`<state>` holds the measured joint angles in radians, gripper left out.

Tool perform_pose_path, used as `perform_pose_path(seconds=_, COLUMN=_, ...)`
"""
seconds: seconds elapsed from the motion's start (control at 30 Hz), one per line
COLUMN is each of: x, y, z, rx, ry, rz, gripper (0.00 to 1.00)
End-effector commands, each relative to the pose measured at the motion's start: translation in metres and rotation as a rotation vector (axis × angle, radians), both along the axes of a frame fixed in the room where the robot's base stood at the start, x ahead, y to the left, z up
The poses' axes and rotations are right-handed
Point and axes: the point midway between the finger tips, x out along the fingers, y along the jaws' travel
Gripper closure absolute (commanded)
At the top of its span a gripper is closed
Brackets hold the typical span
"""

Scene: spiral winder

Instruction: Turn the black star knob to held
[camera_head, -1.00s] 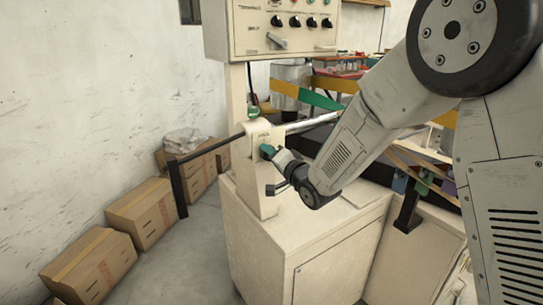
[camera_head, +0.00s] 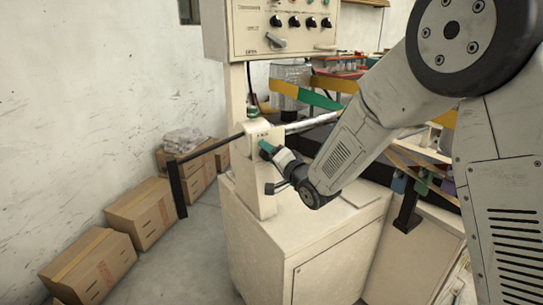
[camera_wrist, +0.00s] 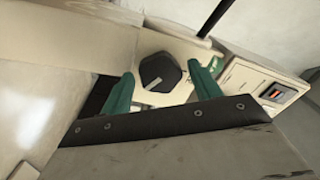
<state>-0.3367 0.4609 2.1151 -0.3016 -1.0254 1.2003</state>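The black knob (camera_wrist: 160,72) shows in the wrist view, on a cream machine face, with a pale pointer line on it. My gripper (camera_wrist: 160,68) has two green fingers, one on each side of the knob. The fingers are apart, with a visible gap between each finger and the knob, so it does not appear gripped. In the head view my gripper (camera_head: 265,147) is at the front of the cream post (camera_head: 262,185). There the knob is hidden behind the fingers. Any label by the knob is too small to read.
A control panel (camera_head: 284,32) with several knobs hangs above the post. A dark bar (camera_head: 212,147) sticks out left from the post. A cream cabinet (camera_head: 335,265) stands below. Cardboard boxes (camera_head: 140,212) line the wall at the left. The floor between is clear.

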Motion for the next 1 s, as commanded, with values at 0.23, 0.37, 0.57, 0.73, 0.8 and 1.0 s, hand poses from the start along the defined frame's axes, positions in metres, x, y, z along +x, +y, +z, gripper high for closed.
perform_pose_path(seconds=0.23, x=-0.019, y=-0.013, z=0.000, rx=0.000, ry=0.000, rz=0.000, gripper=0.38)
perform_pose_path(seconds=0.37, x=-0.038, y=-0.027, z=0.000, rx=0.000, ry=0.000, rz=-0.001, gripper=0.38)
perform_pose_path(seconds=0.57, x=-0.059, y=-0.041, z=0.000, rx=0.000, ry=0.000, rz=-0.001, gripper=0.38)
perform_pose_path(seconds=0.73, x=-0.065, y=-0.045, z=0.000, rx=0.000, ry=0.001, rz=-0.001, gripper=0.38)
perform_pose_path(seconds=0.8, x=-0.065, y=-0.045, z=0.000, rx=0.000, ry=0.001, rz=-0.001, gripper=0.38)
perform_pose_path(seconds=1.0, x=-0.063, y=-0.047, z=0.000, rx=0.000, ry=0.000, rz=-0.005, gripper=0.38)
